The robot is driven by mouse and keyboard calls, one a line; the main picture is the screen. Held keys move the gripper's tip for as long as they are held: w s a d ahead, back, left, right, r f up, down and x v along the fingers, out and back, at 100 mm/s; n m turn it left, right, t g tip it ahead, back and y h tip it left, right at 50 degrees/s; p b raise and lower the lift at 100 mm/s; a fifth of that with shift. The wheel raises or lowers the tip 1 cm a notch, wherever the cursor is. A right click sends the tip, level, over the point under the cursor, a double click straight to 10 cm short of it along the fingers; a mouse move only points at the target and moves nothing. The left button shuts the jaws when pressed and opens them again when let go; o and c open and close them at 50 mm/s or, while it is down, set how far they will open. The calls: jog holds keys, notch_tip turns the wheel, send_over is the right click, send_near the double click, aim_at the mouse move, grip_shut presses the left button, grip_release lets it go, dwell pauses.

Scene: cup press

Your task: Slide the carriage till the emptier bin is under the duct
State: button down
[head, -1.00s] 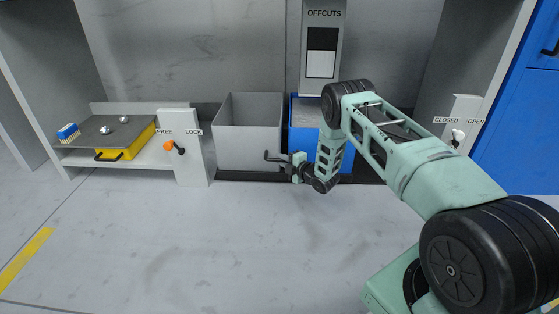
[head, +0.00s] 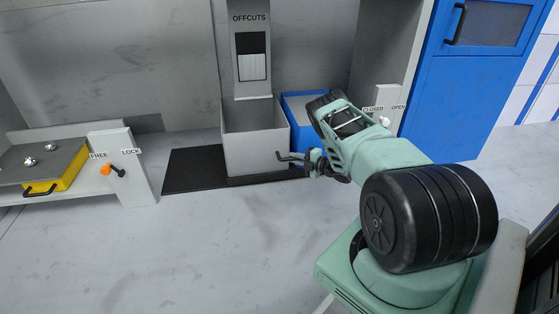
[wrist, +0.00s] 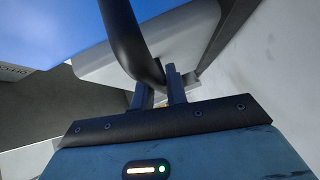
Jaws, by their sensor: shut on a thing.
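The grey bin (head: 255,153) stands under the duct (head: 250,60) marked OFFCUTS, roughly centred below its mouth. Its visible inner walls are bare; its floor is hidden. The blue bin (head: 300,107) is right of it, partly hidden behind my arm; its contents cannot be made out. The carriage under the bins is mostly hidden. A black handle (head: 288,156) sticks out at the grey bin's lower front right. My gripper (head: 308,161) is shut on this handle; in the wrist view the fingers (wrist: 160,88) close on the curved black bar (wrist: 128,38).
A dark floor strip (head: 190,172) lies bare left of the grey bin. The FREE/LOCK post (head: 135,175) has its orange-knobbed lever (head: 106,170) toward FREE. A CLOSED/OPEN post (head: 390,98) stands right. A yellow drawer (head: 65,172) sits far left. The front floor is clear.

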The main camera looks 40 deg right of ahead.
jog(key=shift+s+d, duration=0.7)
jog(key=shift+d, duration=0.25)
jog(key=c, duration=1.4)
grip_release()
jog(key=shift+d, duration=0.15)
jog(key=shift+s+r, duration=0.1)
jog(key=shift+s, duration=0.15)
jog(key=p+v, duration=0.7)
jog(key=v, duration=0.9)
jog(key=shift+s+p, duration=0.35)
jog(key=shift+s, duration=0.1)
